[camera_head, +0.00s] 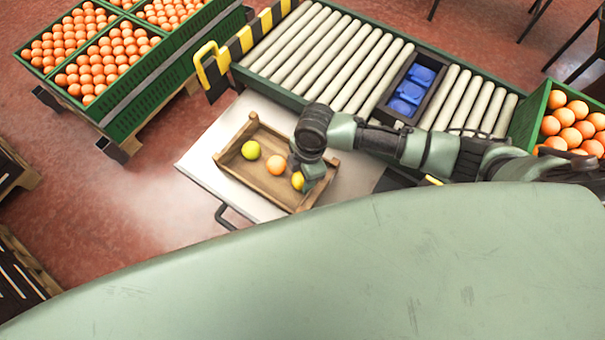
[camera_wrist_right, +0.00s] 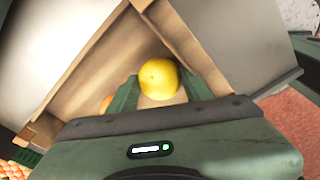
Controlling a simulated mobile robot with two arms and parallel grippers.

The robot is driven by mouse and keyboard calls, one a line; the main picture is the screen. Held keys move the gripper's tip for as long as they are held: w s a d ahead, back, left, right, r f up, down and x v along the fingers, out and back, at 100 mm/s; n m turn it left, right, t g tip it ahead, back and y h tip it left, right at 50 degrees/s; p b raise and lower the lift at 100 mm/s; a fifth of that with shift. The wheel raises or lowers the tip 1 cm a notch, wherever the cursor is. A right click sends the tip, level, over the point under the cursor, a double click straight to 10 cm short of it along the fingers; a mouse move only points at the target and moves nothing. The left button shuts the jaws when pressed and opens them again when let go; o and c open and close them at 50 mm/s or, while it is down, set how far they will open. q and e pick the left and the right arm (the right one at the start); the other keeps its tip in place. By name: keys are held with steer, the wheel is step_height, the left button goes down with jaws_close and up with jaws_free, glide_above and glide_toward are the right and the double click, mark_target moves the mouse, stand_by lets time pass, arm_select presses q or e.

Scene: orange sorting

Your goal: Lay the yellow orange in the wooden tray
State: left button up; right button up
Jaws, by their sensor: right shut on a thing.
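The wooden tray (camera_head: 235,163) stands on a pale tabletop. A yellow-green fruit (camera_head: 251,150) and an orange one (camera_head: 277,165) lie in it. The yellow orange (camera_head: 298,181) is at the tray's right end, partly covered by my right gripper (camera_head: 304,177). In the right wrist view the yellow orange (camera_wrist_right: 159,78) sits between the fingers of my right gripper (camera_wrist_right: 160,92), which is shut on it, over the wooden tray (camera_wrist_right: 100,75). I cannot tell whether it touches the tray floor. Part of the orange fruit (camera_wrist_right: 106,104) shows beside the left finger. My left gripper is not in view.
A roller conveyor (camera_head: 330,60) with blue items (camera_head: 411,92) runs behind the table (camera_head: 215,150). Green crates of oranges stand at the upper left (camera_head: 110,60) and right (camera_head: 530,105). A yellow-black striped barrier (camera_head: 245,40) is at the conveyor's left end. My pale green body fills the foreground.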

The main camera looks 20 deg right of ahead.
steer(key=shift+f, duration=0.2)
steer(key=o, duration=1.9)
steer(key=shift+r, duration=0.15)
steer(key=shift+r+p, duration=3.9)
steer(key=shift+p, duration=0.5)
